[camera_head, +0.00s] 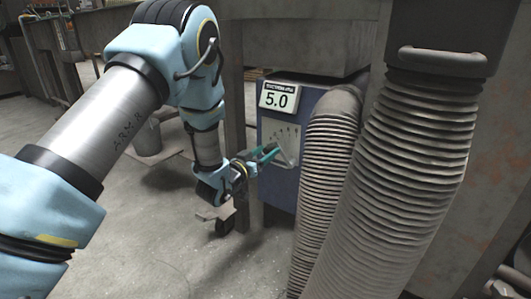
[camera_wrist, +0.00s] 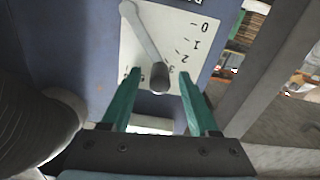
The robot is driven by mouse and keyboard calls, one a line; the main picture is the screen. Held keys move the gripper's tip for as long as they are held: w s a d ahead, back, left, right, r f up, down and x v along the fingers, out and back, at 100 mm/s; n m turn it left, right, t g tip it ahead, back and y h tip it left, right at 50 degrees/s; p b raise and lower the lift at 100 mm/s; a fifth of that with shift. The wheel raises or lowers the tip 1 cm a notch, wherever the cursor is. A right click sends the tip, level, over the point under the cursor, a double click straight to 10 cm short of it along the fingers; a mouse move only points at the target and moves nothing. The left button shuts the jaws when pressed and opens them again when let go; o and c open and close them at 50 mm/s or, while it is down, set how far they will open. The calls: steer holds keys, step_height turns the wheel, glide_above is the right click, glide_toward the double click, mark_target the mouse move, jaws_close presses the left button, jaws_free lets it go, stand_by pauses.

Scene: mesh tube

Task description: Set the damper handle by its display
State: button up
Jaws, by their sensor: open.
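The display (camera_head: 278,97) on the blue box reads 5.0. Below it is a white scale plate (camera_head: 286,132), which also shows in the wrist view (camera_wrist: 165,30) with 0, 1 and 2 running down its right side. The damper handle (camera_wrist: 143,35) is a grey lever with a dark knob (camera_wrist: 160,77). It points down and slightly right in the wrist view, its knob near the 3 and covering part of the scale. My gripper (camera_wrist: 160,73) has green fingers, open, one on each side of the knob with gaps visible. My gripper (camera_head: 271,152) is at the plate in the head view.
Two ribbed hoses, a thinner one (camera_head: 325,165) and a thicker one (camera_head: 400,180), hang just right of the blue box (camera_head: 281,187). A metal post (camera_head: 235,100) stands left of the box. The floor (camera_head: 170,245) at lower left is mostly clear.

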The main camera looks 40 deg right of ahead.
steer(key=shift+a, duration=0.1)
steer(key=p+v, duration=0.2)
steer(key=v, duration=0.8)
steer(key=shift+a+p, duration=0.3)
stand_by(2.9)
steer(key=b+x, duration=0.7)
steer(key=x, duration=0.4)
steer(key=shift+d, duration=0.25)
steer(key=shift+c, duration=0.3)
jaws_close()
